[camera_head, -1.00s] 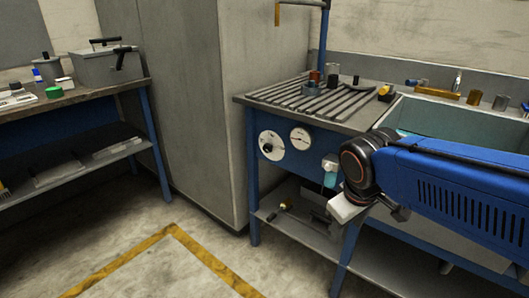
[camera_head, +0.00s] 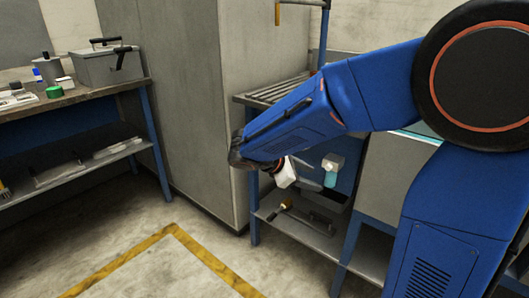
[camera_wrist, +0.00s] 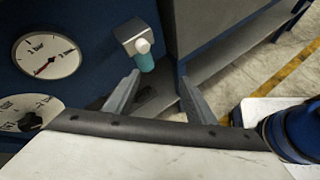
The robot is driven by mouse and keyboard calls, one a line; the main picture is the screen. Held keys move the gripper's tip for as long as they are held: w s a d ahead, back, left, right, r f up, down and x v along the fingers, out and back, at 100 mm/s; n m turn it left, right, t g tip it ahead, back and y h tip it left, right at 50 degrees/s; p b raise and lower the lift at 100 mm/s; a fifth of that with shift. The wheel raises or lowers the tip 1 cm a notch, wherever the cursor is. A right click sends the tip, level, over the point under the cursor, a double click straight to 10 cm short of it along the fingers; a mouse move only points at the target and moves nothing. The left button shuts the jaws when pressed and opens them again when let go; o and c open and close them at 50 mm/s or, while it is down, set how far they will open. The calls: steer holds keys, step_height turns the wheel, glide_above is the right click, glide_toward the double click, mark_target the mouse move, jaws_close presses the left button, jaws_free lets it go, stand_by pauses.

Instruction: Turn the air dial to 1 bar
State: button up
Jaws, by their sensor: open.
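The air dial (camera_wrist: 22,118) is a white disc with a black knob on the blue panel, at the left edge of the wrist view and partly cut off. A round white gauge (camera_wrist: 46,56) with a red needle sits above it; the needle points to the lower left. My gripper (camera_wrist: 158,76) is open and empty, its two grey fingers spread to the right of the dial and not touching it. In the head view my arm hides dial and gauge; only the pale gripper body (camera_head: 287,174) shows below the forearm.
A grey box with a teal bottle (camera_head: 330,178) is fixed on the panel; it also shows just beyond my fingers in the wrist view (camera_wrist: 145,58). A lower shelf (camera_head: 300,235) holds a brush and a tray. A grey cabinet (camera_head: 185,100) stands left of the bench.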

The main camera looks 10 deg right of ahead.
steer(key=w+a+f+n+t+h, duration=0.2)
steer(key=w+a+f+n+t, duration=0.15)
steer(key=w+a+n, duration=0.45)
steer(key=w+a+f+n+t+h, duration=0.15)
steer(key=w+a+n+t, duration=0.3)
steer(key=w+a, duration=0.7)
steer(key=x, duration=1.4)
steer(key=shift+t, duration=0.4)
steer(key=shift+w, duration=0.1)
steer(key=c, duration=1)
